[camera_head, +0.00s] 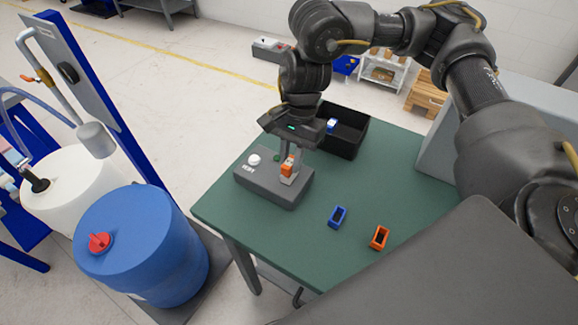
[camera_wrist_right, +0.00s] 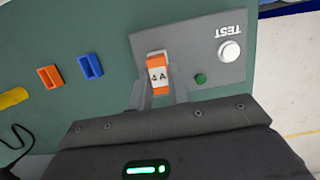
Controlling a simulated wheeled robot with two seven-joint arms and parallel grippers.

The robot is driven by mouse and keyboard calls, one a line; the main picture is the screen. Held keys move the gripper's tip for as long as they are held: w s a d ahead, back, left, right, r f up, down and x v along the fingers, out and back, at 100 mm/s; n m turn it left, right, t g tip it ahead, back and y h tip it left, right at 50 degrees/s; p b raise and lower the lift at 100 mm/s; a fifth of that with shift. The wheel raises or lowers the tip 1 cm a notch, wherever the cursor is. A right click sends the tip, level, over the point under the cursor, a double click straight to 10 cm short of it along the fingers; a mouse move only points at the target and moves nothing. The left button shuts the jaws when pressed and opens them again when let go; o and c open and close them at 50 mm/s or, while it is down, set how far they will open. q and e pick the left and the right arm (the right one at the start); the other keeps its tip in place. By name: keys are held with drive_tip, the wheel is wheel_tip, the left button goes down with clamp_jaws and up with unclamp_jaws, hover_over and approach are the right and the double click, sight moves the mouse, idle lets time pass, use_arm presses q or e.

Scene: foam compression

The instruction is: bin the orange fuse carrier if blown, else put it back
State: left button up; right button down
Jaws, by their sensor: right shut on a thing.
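The orange fuse carrier (camera_head: 288,167) stands upright at the grey test block (camera_head: 262,190). It also shows in the right wrist view (camera_wrist_right: 157,72) with a white label ending in "A". My right gripper (camera_head: 290,165) is shut on it from above. I cannot tell whether the carrier is fully seated in the block. The block has a white button (camera_head: 254,159) marked TEST and a dark green lamp (camera_wrist_right: 200,79). An empty orange holder (camera_head: 379,238) and a blue holder (camera_head: 338,216) lie on the table. My left gripper is not in view.
A black bin (camera_head: 345,135) at the table's back holds a blue and white piece (camera_head: 332,125). A blue drum (camera_head: 140,240) stands left of the table.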

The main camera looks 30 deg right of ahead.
sight(291, 160)
drive_tip(key=shift+a+p+v, duration=0.25)
drive_tip(key=shift+p+v, duration=0.7)
drive_tip(key=shift+v, duration=0.35)
drive_tip(key=shift+s+r+p, duration=0.15)
drive_tip(key=shift+r+p, duration=1.75)
drive_tip(key=shift+r, duration=0.6)
drive_tip(key=shift+f, duration=0.1)
